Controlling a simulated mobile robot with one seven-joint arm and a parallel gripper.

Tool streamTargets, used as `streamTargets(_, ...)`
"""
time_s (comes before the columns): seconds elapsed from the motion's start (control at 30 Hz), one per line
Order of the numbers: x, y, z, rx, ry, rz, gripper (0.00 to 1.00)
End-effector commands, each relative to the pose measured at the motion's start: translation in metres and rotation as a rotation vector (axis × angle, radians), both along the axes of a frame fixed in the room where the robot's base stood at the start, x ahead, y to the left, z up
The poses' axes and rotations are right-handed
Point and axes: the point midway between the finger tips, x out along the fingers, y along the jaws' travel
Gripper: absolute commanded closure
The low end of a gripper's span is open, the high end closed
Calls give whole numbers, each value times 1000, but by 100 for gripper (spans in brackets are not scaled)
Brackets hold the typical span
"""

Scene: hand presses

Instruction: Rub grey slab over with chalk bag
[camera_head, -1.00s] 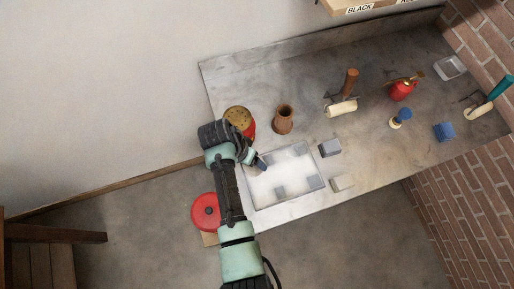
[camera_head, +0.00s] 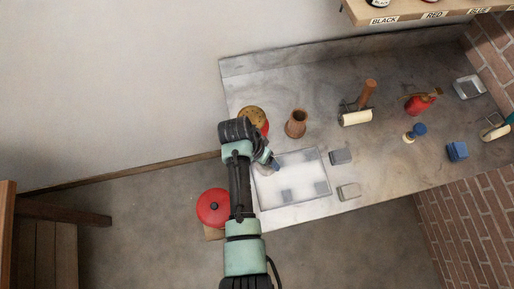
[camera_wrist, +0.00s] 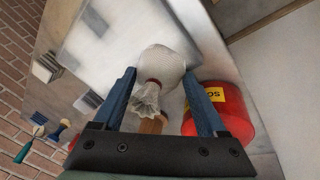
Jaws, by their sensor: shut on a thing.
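The grey slab (camera_head: 297,171) lies on the bench in the head view, pale and whitish over most of its face, with two darker grey patches near its front edge. It also shows in the wrist view (camera_wrist: 115,42). The chalk bag (camera_wrist: 163,62) is a round white cloth ball with a red tie and a gathered neck. My gripper (camera_head: 272,163) is shut on the bag between its blue fingers, over the slab's left part in the head view. Whether the bag touches the slab I cannot tell. The bag is mostly hidden in the head view.
A red tin (camera_wrist: 222,118) stands close beside my right finger in the wrist view. A brown pot (camera_head: 296,124), a roller (camera_head: 356,117) and two grey blocks (camera_head: 340,157) (camera_head: 348,191) stand around the slab. A round red-lidded thing (camera_head: 213,207) is left of my arm.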

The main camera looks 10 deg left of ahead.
Motion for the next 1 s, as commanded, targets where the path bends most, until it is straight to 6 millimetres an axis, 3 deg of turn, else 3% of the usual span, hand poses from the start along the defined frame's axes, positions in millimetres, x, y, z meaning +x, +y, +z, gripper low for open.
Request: streamTargets(1.0,19,-58,1,-2,2,-5,95)
